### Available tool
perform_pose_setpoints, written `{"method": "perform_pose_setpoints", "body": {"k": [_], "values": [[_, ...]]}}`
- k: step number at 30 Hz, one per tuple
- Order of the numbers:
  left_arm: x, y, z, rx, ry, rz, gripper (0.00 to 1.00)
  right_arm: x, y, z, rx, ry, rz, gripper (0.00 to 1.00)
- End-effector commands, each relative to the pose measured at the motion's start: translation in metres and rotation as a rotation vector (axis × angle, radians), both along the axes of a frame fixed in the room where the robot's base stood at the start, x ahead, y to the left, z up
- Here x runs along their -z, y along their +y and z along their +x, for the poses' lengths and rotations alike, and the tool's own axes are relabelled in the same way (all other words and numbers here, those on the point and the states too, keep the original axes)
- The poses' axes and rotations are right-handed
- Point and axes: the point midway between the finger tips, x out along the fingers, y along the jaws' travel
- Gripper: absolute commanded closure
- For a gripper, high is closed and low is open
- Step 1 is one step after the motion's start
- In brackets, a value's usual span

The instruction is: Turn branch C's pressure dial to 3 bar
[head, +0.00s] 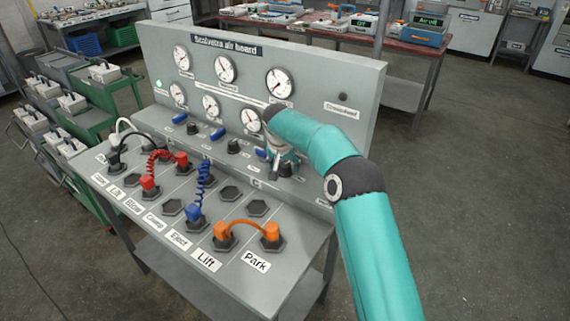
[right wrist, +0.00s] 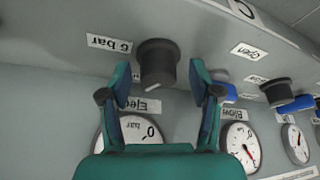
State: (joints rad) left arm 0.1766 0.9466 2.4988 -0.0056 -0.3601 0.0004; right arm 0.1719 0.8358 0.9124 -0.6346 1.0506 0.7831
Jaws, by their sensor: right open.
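The branch C pressure dial is a black knob (right wrist: 157,62) beside a "6 bar" label (right wrist: 108,43) in the right wrist view. A pale mark shows on its lower rim there. In the head view the knob (head: 287,168) stands at the right end of the row, partly behind my gripper. My right gripper (right wrist: 158,76) is open, one fingertip on each side of the knob, with gaps visible. It also shows in the head view (head: 277,160), pointing down at the knob. A gauge labelled "Eject" (right wrist: 130,132) is partly covered by my gripper; its reading is unclear. My left gripper is out of view.
The grey board (head: 350,75) with several gauges rises behind the knobs. A blue lever (head: 261,153) and another black knob (head: 233,146) stand to the left. A blue coiled hose (head: 203,185) and an orange hose (head: 245,224) occupy the front of the bench.

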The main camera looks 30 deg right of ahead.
Motion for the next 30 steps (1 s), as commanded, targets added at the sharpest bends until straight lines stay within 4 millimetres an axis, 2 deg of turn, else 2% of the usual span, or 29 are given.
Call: {"method": "perform_pose_setpoints", "body": {"k": [2, 12, 17, 30], "values": [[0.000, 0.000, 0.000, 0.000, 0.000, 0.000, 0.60, 0.000, 0.000, 0.000, 0.000, 0.000, 0.000, 0.39], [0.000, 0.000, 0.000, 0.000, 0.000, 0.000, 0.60, 0.000, 0.001, 0.000, 0.000, -0.001, 0.001, 0.95], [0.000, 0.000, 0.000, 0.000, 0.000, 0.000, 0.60, -0.001, 0.000, 0.000, -0.025, -0.001, 0.001, 0.96], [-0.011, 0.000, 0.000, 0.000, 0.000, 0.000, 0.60, -0.001, 0.000, 0.000, -0.379, -0.002, 0.002, 0.96]]}}
